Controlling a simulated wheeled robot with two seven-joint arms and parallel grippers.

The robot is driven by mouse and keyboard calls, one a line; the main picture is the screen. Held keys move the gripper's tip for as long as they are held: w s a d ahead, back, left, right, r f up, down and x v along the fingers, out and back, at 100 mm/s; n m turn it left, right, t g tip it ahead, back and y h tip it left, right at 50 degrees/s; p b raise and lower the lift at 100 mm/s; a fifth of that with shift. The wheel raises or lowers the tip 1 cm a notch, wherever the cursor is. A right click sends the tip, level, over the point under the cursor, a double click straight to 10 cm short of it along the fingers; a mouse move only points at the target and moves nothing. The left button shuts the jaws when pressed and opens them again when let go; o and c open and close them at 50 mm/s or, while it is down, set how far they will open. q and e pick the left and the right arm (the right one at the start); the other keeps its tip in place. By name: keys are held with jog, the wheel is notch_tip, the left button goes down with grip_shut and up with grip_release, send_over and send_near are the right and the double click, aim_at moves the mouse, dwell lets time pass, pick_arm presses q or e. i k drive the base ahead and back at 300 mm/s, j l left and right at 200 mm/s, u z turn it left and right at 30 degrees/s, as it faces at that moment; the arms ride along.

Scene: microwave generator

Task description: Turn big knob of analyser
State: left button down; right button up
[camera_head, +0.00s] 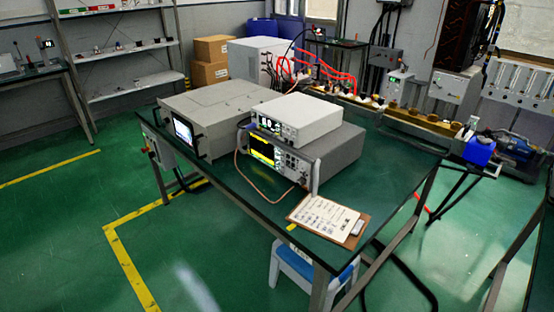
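The analyser (329,158) is a grey box with a lit yellow-and-dark screen and a front panel of buttons. It stands on the dark green table (385,182), with its front turned toward the lower left. Its knobs are too small to tell apart; a big knob may be among the controls on the right part of the front panel. A smaller white instrument (303,113) with a lit display sits on top of the analyser. Neither of my grippers shows in the head view.
A large grey box with a screen (215,112) stands left of the analyser. A thin cable hangs in front of both. A clipboard (328,217) lies near the table's front edge. A blue-topped stool (298,262) is partly under the table. Green floor (70,225) is clear at left.

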aim_at(302, 165)
jog(key=z, duration=0.35)
jog(key=i+j+z, duration=0.15)
jog(key=j+z, duration=0.15)
jog(key=i+j+z, duration=0.15)
jog(key=j+z, duration=0.5)
jog(key=j, duration=0.15)
jog(key=i, duration=0.05)
